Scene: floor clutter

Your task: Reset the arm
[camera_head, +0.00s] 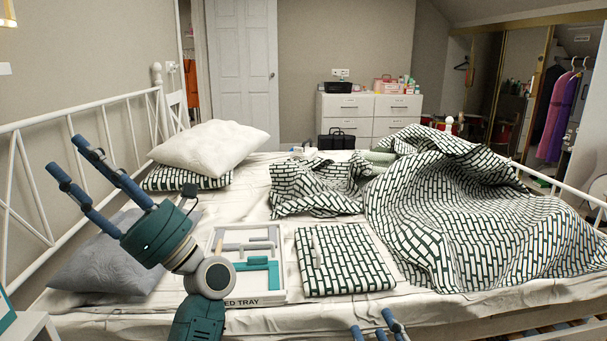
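My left arm rises from the bottom of the head view, in front of the bed. My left gripper (66,156) is raised at the left, its blue fingers spread and pointing up and left. It is open and empty, in front of the white bed rail. My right gripper (372,324) shows only as a few blue fingertips at the bottom edge, below the front of the bed. The fingertips stand apart with nothing seen between them; the rest of it is out of frame.
The bed holds a white tray (255,299) with grey and teal pieces, a folded patterned cloth (345,270), pillows (212,148) and a rumpled patterned blanket (470,220). A white metal rail (80,125) runs along the left. A small table corner (28,325) is at lower left.

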